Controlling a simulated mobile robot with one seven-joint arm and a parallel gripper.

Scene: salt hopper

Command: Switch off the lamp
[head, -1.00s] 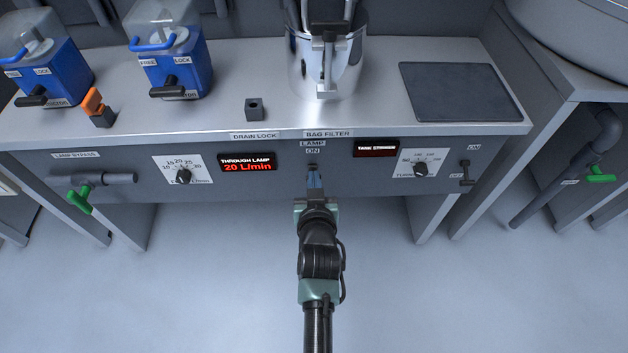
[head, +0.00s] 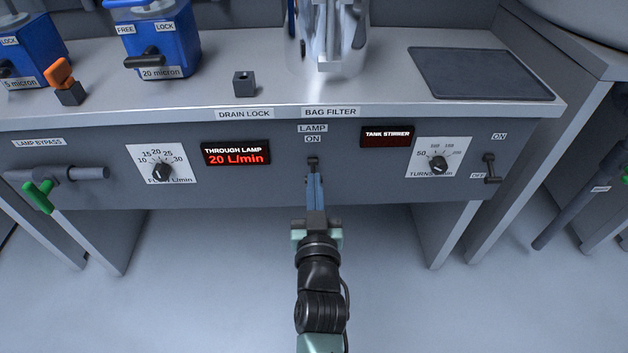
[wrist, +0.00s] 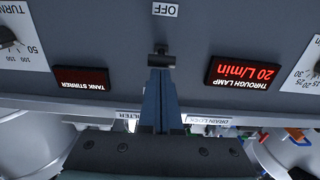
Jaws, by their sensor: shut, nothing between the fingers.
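The lamp switch (head: 313,161) is a small dark lever on the panel's front, just under the LAMP and ON labels (head: 313,134). It also shows in the wrist view (wrist: 162,60), which is upside down, with the OFF label (wrist: 165,10) beyond it. My gripper (head: 314,180) is shut and empty, its blue-grey fingers pointing at the switch from below and in front. In the wrist view the fingertips (wrist: 160,76) are right at the lever; I cannot tell whether they touch it. The fingers hide the switch's lower part and, in the head view, the OFF label.
A lit THROUGH LAMP display (head: 236,154) reads 20 L/min, beside a flow dial (head: 162,172). Right are the TANK STIRRER display (head: 387,136), a turns dial (head: 438,165) and another switch (head: 490,168). A green-handled valve (head: 39,194) is far left. Below the panel is open.

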